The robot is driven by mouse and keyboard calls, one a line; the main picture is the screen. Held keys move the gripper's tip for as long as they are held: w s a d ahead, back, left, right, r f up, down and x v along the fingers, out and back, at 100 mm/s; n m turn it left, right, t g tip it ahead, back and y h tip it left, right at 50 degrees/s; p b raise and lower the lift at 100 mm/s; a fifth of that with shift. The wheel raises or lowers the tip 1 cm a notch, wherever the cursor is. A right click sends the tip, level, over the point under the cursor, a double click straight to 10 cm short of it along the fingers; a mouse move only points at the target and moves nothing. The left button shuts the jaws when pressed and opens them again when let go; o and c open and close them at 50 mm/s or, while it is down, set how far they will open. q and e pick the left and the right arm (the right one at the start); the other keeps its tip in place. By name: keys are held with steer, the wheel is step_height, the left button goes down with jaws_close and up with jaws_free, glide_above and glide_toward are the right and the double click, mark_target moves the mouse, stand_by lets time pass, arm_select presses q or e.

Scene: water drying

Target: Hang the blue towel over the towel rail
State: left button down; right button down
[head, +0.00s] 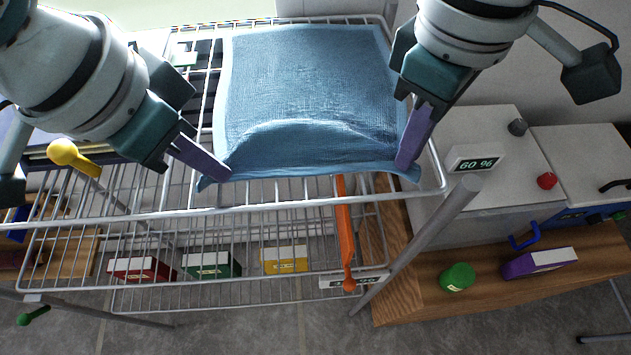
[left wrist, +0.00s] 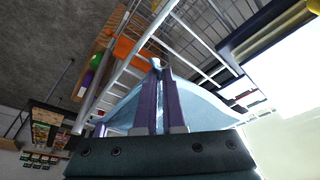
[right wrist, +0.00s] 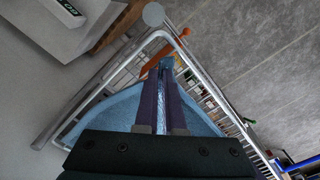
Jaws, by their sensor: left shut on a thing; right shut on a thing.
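The blue towel (head: 310,90) is spread over the top of a white wire rack, its near part bulging upward. My left gripper (head: 225,172) is shut on the towel's near left corner. My right gripper (head: 405,162) is shut on its near right corner. The near hem stretches between them, just behind the rack's front wires (head: 290,204). In the left wrist view the towel (left wrist: 208,98) shows behind the purple fingers (left wrist: 158,100). In the right wrist view the towel (right wrist: 95,110) spreads out on both sides of the fingers (right wrist: 160,100). I cannot tell which bar is the towel rail.
Red (head: 140,269), green (head: 212,265) and yellow (head: 286,260) boxes sit on a lower level. An orange stick (head: 346,235) hangs at the rack's front. A grey post (head: 420,240) and a wooden bench (head: 405,290) with a green cylinder (head: 457,277) stand at right.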

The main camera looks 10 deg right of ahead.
arm_select(q)
steer(key=shift+a, duration=0.2)
arm_select(e)
steer(key=shift+d, duration=0.2)
